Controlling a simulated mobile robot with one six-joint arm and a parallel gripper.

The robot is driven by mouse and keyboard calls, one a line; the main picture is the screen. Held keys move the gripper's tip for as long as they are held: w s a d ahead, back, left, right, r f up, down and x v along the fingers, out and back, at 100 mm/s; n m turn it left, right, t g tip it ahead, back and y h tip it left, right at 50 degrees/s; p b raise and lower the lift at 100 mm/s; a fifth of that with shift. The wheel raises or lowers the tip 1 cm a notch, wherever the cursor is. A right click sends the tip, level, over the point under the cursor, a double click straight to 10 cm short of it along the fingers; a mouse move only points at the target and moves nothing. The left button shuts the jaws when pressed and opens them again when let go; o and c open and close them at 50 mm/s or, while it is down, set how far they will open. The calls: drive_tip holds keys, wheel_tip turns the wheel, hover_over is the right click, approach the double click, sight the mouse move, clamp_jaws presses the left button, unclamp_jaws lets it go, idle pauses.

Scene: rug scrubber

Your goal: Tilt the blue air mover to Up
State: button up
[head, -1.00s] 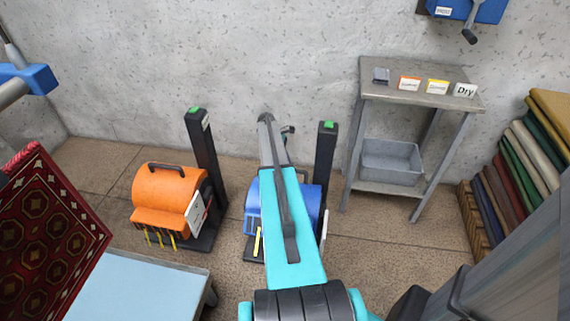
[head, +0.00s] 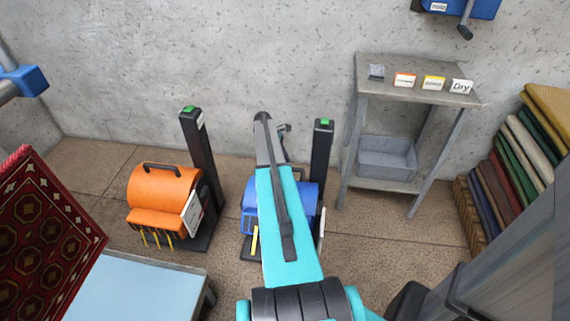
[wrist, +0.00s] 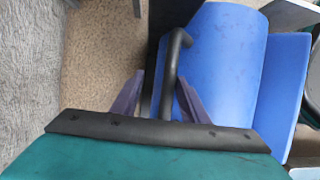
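The blue air mover (head: 302,197) sits on the floor, partly hidden behind my arm in the head view. In the wrist view its blue rounded drum (wrist: 222,55) and black handle (wrist: 172,75) are close in front of my gripper (wrist: 160,78). The two purple fingers are apart, with the handle reaching in between them. The handle is nearer the right finger, and I cannot tell whether they touch. Yellow prongs (head: 255,241) show at the mover's lower front, and a black post with a green top (head: 324,124) stands behind it.
An orange air mover (head: 160,188) with its own post stands to the left. A blue-topped platform (head: 130,287) and a red patterned rug (head: 40,230) are at the lower left. A grey table (head: 420,93) with small cards stands right, beside stacked rugs (head: 515,165).

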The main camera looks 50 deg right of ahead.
drive_tip(key=v, duration=1.3)
drive_tip(key=shift+r, duration=0.3)
drive_tip(key=shift+w, duration=0.15)
